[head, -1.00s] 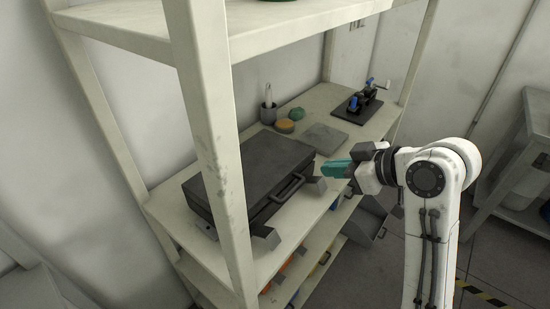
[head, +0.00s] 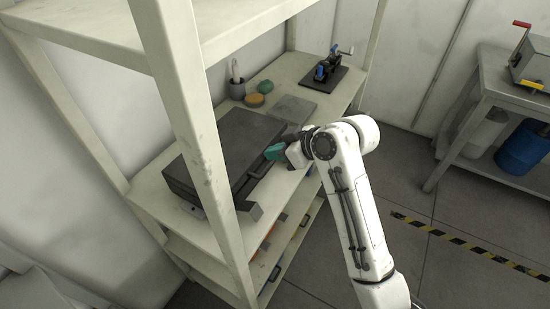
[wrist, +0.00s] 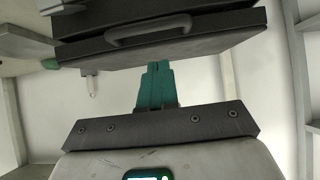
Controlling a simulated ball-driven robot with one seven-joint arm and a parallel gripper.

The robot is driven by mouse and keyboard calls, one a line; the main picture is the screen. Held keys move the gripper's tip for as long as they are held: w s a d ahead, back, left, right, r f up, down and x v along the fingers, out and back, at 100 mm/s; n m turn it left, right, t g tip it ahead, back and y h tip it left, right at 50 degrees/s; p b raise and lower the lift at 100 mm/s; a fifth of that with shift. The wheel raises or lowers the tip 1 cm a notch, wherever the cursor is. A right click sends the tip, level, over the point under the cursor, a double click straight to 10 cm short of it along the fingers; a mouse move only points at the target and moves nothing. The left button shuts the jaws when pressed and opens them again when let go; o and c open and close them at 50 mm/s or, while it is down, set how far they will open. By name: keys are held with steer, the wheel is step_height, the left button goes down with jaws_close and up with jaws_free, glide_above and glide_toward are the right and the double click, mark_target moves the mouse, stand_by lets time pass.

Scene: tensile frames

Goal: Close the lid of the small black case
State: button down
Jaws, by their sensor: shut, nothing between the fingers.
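The small black case (head: 235,143) lies on the upper deck of the shelf rack, its flat dark lid lying over the base. The post partly hides its near end. I cannot tell whether the lid is fully down. In the wrist view the case's handle side (wrist: 190,42) fills the top, with the dark handle (wrist: 148,29) on it. My gripper (head: 272,152), with teal fingers, is at the case's front edge, near the handle. In the wrist view its fingers (wrist: 157,65) are together with nothing between them, pointing at the case. I cannot tell whether they touch it.
The pale shelf deck (head: 155,200) holds a grey slab (head: 293,107), a pen cup (head: 236,90), a yellow pad (head: 254,100), a green item (head: 265,87) and a black clamp fixture (head: 330,75). The rack post (head: 190,130) stands in front. Open floor lies at right.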

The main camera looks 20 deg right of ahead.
steer(key=shift+f, duration=1.55)
steer(key=shift+s+d+f+t+y+b, duration=0.15)
steer(key=shift+f+t+b, duration=0.1)
steer(key=shift+f+b, duration=0.45)
steer(key=shift+s+f+t+y+b, duration=0.15)
steer(key=shift+f+t+b, duration=0.1)
steer(key=shift+f+b, duration=0.4)
